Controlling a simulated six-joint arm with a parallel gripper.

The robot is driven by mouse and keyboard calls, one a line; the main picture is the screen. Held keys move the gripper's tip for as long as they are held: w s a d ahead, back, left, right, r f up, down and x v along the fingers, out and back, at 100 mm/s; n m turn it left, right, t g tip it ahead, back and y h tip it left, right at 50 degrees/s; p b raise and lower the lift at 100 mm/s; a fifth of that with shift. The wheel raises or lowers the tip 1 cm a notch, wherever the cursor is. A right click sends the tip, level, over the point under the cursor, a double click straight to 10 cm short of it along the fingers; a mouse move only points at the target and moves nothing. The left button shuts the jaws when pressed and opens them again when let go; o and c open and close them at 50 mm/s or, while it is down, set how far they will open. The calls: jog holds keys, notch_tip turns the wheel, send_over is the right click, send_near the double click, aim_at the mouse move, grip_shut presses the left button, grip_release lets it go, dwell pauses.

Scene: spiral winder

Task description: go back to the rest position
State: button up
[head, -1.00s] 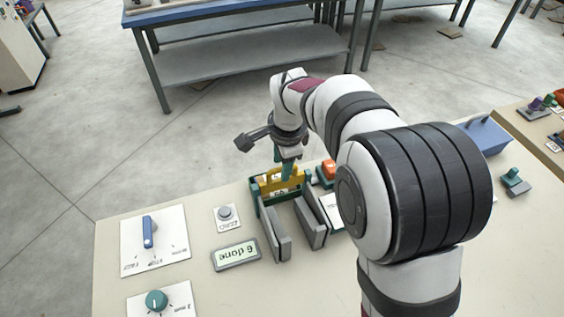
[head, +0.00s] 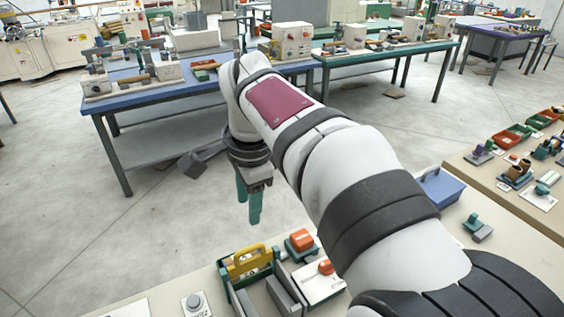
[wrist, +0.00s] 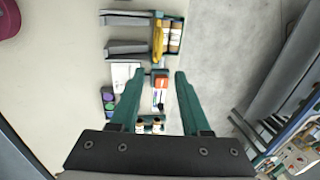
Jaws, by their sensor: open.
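My gripper (head: 249,203) has green fingers. The green holder with a yellow handle (head: 246,262) stands on the bench, apart from the fingers. It also shows in the wrist view, where the yellow handle (wrist: 158,42) lies beside brown and white rolls (wrist: 175,37).
A cream bench (head: 180,290) carries grey plates (head: 285,299), an orange button block (head: 300,242), a grey knob (head: 193,301) and a blue box (head: 441,187). A blue-topped table (head: 185,72) stands behind, across open floor.

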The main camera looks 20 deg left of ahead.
jog(key=s+d+f+n, duration=0.1)
jog(key=s+d, duration=0.3)
jog(key=d, duration=0.8)
jog(key=s+d+f+n+g, duration=0.1)
jog(key=s+d+f, duration=0.3)
jog(key=s, duration=0.5)
jog(key=s+d+f+n, duration=0.1)
jog(key=s+d+f, duration=0.4)
jog(key=s+d, duration=0.2)
jog(key=shift+s+d+f+g, duration=0.25)
jog(key=shift+s+d+g, duration=0.15)
jog(key=shift+s, duration=0.55)
